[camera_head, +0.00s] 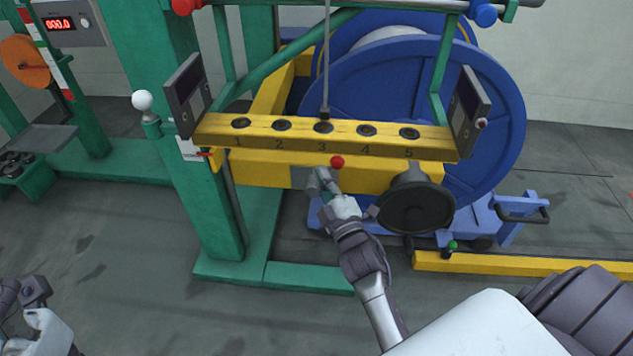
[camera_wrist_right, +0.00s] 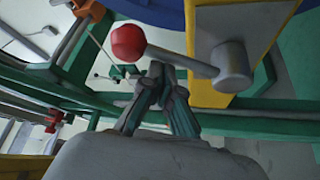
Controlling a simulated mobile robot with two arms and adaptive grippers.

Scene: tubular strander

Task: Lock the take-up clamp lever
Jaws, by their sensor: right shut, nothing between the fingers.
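The clamp lever's red ball knob (camera_head: 337,162) shows at the front of the yellow beam, under the number 3. In the right wrist view its grey arm (camera_wrist_right: 182,60) runs from the red ball to a grey hub (camera_wrist_right: 234,66) on a yellow block. My right gripper (camera_head: 318,178) is shut and empty, just below and left of the knob. In the right wrist view its fingertips (camera_wrist_right: 163,75) lie close under the lever arm; I cannot tell if they touch. My left gripper (camera_head: 24,290) is at the lower left, away from the lever, its fingers unclear.
The yellow beam (camera_head: 345,139) carries several numbered holes, with a cable rising from hole 3. A black handwheel (camera_head: 417,207) sits right of my right gripper. A blue reel (camera_head: 490,110) stands behind. A green post (camera_head: 195,190) stands left. The floor at lower left is clear.

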